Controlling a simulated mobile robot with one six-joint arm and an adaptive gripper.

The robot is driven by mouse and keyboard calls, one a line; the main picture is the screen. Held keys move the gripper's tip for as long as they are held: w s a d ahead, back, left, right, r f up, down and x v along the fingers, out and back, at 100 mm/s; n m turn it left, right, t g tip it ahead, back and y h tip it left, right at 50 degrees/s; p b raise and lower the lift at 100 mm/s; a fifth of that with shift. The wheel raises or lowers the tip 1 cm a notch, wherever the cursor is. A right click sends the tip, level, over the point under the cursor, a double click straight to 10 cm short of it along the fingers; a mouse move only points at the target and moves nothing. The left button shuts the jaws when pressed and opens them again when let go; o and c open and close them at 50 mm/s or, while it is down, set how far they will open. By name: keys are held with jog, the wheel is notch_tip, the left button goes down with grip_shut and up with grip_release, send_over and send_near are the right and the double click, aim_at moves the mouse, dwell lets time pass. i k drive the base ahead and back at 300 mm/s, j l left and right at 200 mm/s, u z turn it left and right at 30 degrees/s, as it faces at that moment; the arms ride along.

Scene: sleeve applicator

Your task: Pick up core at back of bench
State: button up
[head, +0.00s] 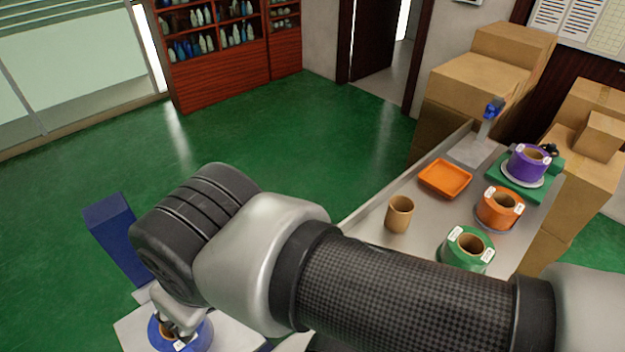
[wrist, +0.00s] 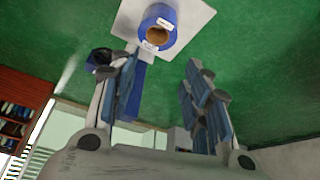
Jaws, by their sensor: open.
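A bare brown cardboard core (head: 399,213) stands upright on the grey bench (head: 372,208), near its left edge. My gripper (head: 172,328) is at the lower left of the head view, well away from that core and over a blue roll (head: 157,340). In the wrist view my gripper (wrist: 160,66) is open, with nothing between its fingers. The blue roll (wrist: 168,38), with a brown centre, lies beyond the fingertips on a pale plate (wrist: 195,20). The bare core is not visible in the wrist view.
On the bench stand an orange tray (head: 445,179) and green (head: 467,256), orange (head: 497,211) and purple (head: 526,165) rolls. Cardboard boxes (head: 470,85) are stacked behind. My arm hides the near bench. Green floor (head: 300,130) is clear left of the bench.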

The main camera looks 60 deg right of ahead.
aim_at(400, 208)
jog(key=z, duration=2.75)
jog(key=i+j+u, duration=0.1)
jog(key=u, duration=0.2)
